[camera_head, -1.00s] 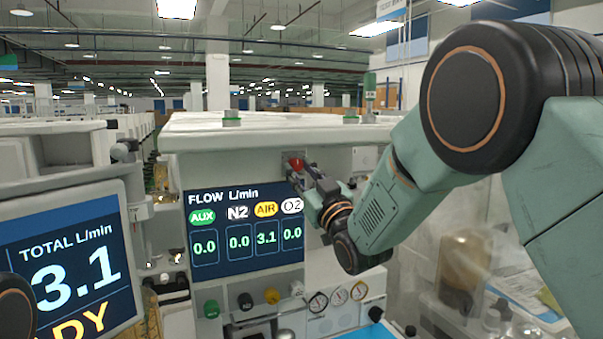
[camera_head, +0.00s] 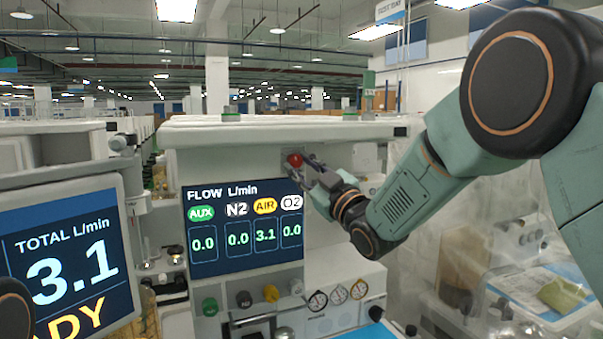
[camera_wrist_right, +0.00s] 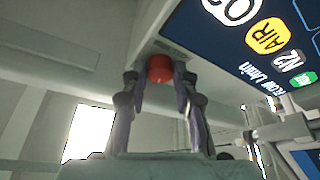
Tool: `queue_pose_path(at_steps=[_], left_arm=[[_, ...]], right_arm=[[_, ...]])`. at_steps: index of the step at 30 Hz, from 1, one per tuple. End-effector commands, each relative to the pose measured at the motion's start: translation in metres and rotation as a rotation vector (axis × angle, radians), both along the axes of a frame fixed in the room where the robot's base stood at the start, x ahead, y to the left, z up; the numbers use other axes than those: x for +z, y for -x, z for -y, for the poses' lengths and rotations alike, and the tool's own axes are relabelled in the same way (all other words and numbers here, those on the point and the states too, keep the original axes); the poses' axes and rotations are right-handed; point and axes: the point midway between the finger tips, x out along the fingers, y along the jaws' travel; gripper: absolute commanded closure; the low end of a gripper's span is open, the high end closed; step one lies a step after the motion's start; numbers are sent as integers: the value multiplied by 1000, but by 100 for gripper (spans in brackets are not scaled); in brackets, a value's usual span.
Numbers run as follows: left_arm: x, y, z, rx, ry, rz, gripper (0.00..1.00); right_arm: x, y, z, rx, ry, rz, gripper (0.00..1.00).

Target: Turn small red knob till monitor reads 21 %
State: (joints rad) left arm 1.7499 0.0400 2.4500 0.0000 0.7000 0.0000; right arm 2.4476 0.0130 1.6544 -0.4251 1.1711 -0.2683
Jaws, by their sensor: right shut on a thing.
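The small red knob (camera_head: 295,160) sits on the cart's front panel, just above the top right corner of the flow display. My right gripper (camera_head: 301,167) reaches it from the right and is shut on it. In the right wrist view the red knob (camera_wrist_right: 160,69) shows between the two fingers of my right gripper (camera_wrist_right: 160,82). The flow monitor (camera_head: 243,228) reads AUX 0.0, N2 0.0, AIR 3.1 and O2 0.0. The larger monitor (camera_head: 68,262) at the left reads TOTAL 3.1 L/min. No percent reading shows. My left gripper is out of view.
Green, black, yellow and white knobs (camera_head: 245,300) line the panel below the flow monitor, with several round gauges (camera_head: 338,294) to their right. The cart's white top (camera_head: 270,130) overhangs the red knob.

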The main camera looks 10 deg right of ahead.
Motion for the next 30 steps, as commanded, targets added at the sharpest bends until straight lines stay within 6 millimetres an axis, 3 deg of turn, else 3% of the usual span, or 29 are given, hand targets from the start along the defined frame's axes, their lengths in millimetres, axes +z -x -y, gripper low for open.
queue_pose_path(at_steps=[12, 28, 29, 30], left_arm=[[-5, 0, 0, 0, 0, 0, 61], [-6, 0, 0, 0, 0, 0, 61], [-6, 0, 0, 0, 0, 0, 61], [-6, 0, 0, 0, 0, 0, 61]], right_arm=[[2, 0, 2, -1, 187, 38, 100], [2, 0, 2, 0, 213, 41, 100], [2, 0, 2, 0, 213, 41, 70], [2, 0, 2, 0, 213, 41, 67]])
